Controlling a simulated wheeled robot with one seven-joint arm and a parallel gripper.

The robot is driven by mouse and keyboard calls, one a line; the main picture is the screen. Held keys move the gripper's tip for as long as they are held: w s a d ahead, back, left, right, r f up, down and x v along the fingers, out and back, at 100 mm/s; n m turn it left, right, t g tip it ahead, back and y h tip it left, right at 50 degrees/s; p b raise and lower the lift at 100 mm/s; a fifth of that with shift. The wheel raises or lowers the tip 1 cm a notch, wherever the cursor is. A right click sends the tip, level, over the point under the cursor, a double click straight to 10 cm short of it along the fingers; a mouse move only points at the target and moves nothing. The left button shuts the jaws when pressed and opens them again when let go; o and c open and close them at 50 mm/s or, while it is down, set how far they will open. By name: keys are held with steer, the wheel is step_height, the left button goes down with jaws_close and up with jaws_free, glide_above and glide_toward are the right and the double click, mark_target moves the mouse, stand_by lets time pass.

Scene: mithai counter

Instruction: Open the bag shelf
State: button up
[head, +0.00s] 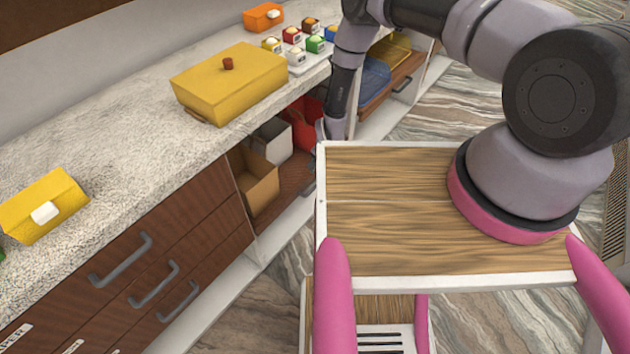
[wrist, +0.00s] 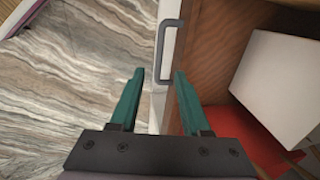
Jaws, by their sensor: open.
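The bag shelf (head: 294,178) is a wooden board with a pale front edge, low in an open bay under the counter. It holds a brown bag (head: 257,182), a white bag (head: 272,139) and a red bag (head: 303,128). In the wrist view, its grey bar handle (wrist: 161,50) is just beyond my gripper (wrist: 158,74), whose two green fingers are apart. The handle's near end reaches between the fingertips; I cannot tell whether they touch it. The white front edge runs between the fingers. In the head view my gripper's fingers are hidden behind my wooden top.
Closed drawers with grey handles (head: 152,285) are left of the bay. Another shelf (head: 392,88) with blue and yellow items is beyond it. Yellow boxes (head: 230,85) and small coloured boxes stand on the speckled counter (head: 130,130). Marbled floor (head: 455,105) lies open to the right.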

mark_target(314, 187)
steer(key=f, duration=0.3)
steer(key=a+f, duration=0.1)
steer(key=f, duration=0.2)
steer(key=w+f, duration=0.1)
steer(key=f, duration=0.2)
steer(key=shift+a, duration=0.15)
jaws_close()
stand_by(1.0)
